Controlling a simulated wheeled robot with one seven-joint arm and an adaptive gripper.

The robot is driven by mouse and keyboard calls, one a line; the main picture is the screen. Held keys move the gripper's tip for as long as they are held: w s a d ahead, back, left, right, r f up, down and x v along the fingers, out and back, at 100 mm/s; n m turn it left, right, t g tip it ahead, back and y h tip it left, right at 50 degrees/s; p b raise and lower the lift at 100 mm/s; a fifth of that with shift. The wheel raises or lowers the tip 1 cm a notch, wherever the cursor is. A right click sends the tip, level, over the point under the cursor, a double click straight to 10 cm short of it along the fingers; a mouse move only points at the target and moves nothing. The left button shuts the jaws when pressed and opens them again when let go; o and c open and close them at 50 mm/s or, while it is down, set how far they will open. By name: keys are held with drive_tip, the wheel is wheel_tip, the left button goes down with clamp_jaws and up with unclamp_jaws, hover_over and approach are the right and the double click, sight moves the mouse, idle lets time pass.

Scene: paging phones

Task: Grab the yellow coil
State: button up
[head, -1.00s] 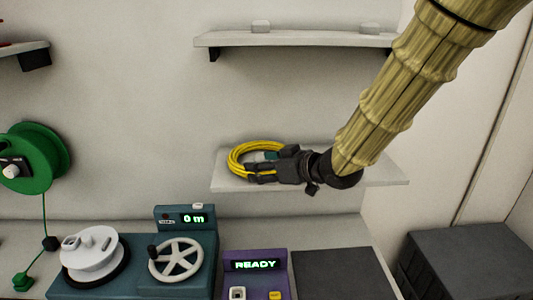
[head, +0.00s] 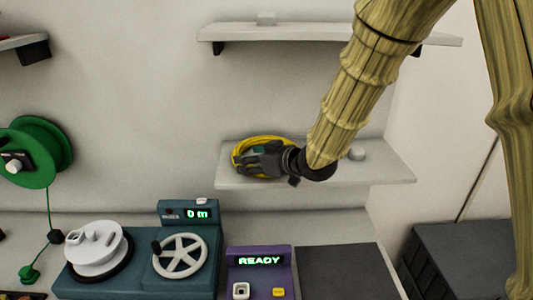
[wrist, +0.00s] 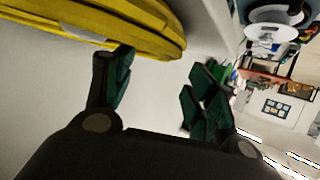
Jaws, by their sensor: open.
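The yellow coil (head: 262,140) lies on the lower white shelf (head: 385,172) in the head view. My gripper (head: 243,165) is in front of it and hides part of its near side. In the wrist view the coil (wrist: 110,28) fills the upper left, with a pale band around its strands. My gripper (wrist: 160,90) is open there, with dark fingers and green pads spread apart. The left finger is close to the coil's edge; I cannot tell whether it touches. Nothing shows between the fingers.
An upper shelf (head: 320,33) hangs above. Below stand a teal winder (head: 190,255) reading 0 m, a purple box (head: 258,268) reading READY and a dark flat pad (head: 340,270). A green reel (head: 40,150) is at left.

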drive_tip(key=p+x, duration=0.1)
drive_tip(key=x, duration=0.2)
drive_tip(key=shift+w+f+p, duration=0.2)
drive_tip(key=shift+w+p, duration=0.05)
drive_tip(key=shift+p, duration=0.05)
drive_tip(key=shift+w+a+f, duration=0.15)
drive_tip(key=shift+w+a, duration=0.15)
drive_tip(key=shift+a, duration=0.05)
drive_tip(key=shift+w+f, duration=0.15)
drive_tip(key=shift+c, duration=0.5)
drive_tip(key=c, duration=1)
clamp_jaws()
